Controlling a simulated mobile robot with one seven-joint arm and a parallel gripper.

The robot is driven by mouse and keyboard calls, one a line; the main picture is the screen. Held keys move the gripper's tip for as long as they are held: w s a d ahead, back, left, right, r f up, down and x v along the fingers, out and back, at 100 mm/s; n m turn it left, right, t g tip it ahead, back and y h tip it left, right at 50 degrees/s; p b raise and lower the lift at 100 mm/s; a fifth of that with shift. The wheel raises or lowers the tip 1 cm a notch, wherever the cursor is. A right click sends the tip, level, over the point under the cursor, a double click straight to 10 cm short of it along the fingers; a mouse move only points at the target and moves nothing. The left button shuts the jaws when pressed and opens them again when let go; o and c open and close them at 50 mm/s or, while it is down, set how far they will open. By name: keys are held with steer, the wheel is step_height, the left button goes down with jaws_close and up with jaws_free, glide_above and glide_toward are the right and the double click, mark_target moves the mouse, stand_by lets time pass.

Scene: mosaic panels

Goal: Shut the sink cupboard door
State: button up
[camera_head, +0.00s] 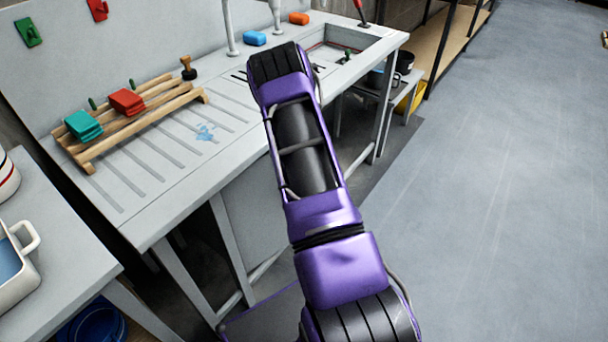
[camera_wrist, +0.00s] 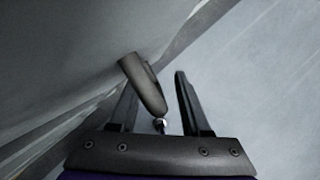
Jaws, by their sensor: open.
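In the wrist view, a grey panel (camera_wrist: 60,50), which looks like the sink cupboard door, fills the upper left. A dark, rounded handle (camera_wrist: 144,84) stands out from the scene between the fingers of my gripper (camera_wrist: 157,90). My gripper is open; its left finger is partly behind the handle and its right finger is apart from it. In the head view, a grey panel (camera_head: 255,210) shows below the sink counter (camera_head: 190,190), partly behind my purple arm. My gripper is hidden there. How far the door stands open is unclear.
The sink basin (camera_head: 345,45) is at the back right. A side table (camera_head: 60,260) with a white pot (camera_head: 18,270) is at the left. The floor (camera_head: 500,200) at the right is clear.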

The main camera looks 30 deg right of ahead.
steer(key=shift+a+r, duration=0.1)
steer(key=p+v, duration=0.2)
steer(key=v, duration=1.5)
steer(key=shift+p, duration=0.4)
steer(key=shift+r, duration=0.1)
